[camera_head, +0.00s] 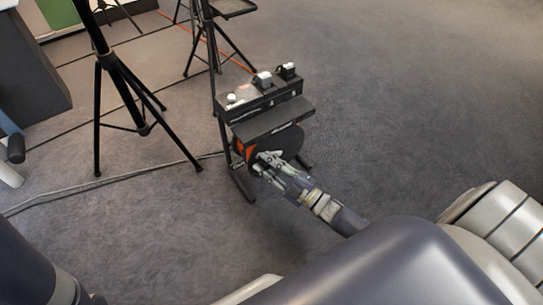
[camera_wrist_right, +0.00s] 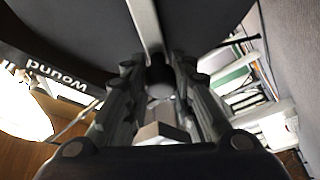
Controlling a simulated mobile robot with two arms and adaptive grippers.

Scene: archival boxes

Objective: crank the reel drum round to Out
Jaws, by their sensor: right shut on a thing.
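The reel drum (camera_head: 287,141) is a dark disc on the front of a black stand, with an orange-red patch at its left edge. My right gripper (camera_head: 262,163) is at the drum's lower left face. In the right wrist view, my right gripper (camera_wrist_right: 158,75) is shut around a dark round crank knob (camera_wrist_right: 160,90), mostly hidden between the fingers. A black plate with the white word "Wound" (camera_wrist_right: 57,80), upside down, shows at the left there. I cannot see an "Out" mark. My left gripper is outside the views.
A black box with small devices (camera_head: 262,95) tops the stand. Black tripods (camera_head: 135,105) stand to its left and behind it. A cable (camera_head: 110,180) runs across the grey carpet at left. The carpet right of the stand (camera_head: 420,110) is clear.

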